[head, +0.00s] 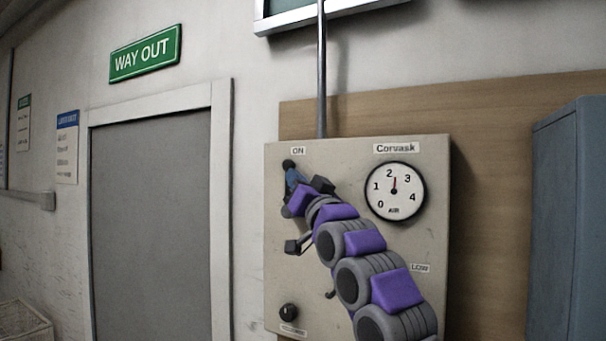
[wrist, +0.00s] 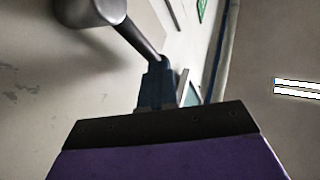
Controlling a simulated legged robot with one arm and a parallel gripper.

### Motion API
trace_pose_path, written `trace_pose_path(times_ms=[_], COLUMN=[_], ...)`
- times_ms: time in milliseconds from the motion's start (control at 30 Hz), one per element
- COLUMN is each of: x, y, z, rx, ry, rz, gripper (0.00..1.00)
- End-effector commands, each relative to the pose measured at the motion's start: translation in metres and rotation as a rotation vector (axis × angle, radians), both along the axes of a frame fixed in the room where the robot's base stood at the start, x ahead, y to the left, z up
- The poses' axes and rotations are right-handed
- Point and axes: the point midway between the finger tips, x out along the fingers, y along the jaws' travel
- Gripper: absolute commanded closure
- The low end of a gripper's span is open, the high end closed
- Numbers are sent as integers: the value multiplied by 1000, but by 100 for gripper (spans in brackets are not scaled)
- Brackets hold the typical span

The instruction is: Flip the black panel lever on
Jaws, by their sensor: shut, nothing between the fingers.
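The beige control panel (head: 430,235) hangs on the wall, with an ON label (head: 298,150) at its upper left. A black lever knob (head: 288,164) shows just below that label. My gripper (head: 292,178) is shut and empty, right at the lever below the knob. In the wrist view its dark blue fingers (wrist: 160,80) meet or overlap the rod's lower end; contact is unclear. My arm hides the lever's base.
A round AIR gauge (head: 395,191) sits at the panel's upper right, its needle near 2. A small black knob (head: 289,312) is at lower left. A metal pipe (head: 321,80) rises above the panel. A blue-grey cabinet (head: 568,220) stands at right, a grey door (head: 150,220) at left.

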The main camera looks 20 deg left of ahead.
Motion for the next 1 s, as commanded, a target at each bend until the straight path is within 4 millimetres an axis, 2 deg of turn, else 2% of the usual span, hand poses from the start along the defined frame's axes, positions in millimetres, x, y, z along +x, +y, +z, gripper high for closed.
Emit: trace_pose_path(times_ms=[133, 267, 400, 567, 1000], x=[3, 1, 0, 1, 2], y=[-4, 1, 15, 22, 23], z=[9, 13, 12, 11, 11], rx=[11, 11, 7, 5, 7], ry=[1, -2, -2, -1, -2], rz=[0, -1, 1, 1, 2], gripper=[100, 100, 100, 100, 100])
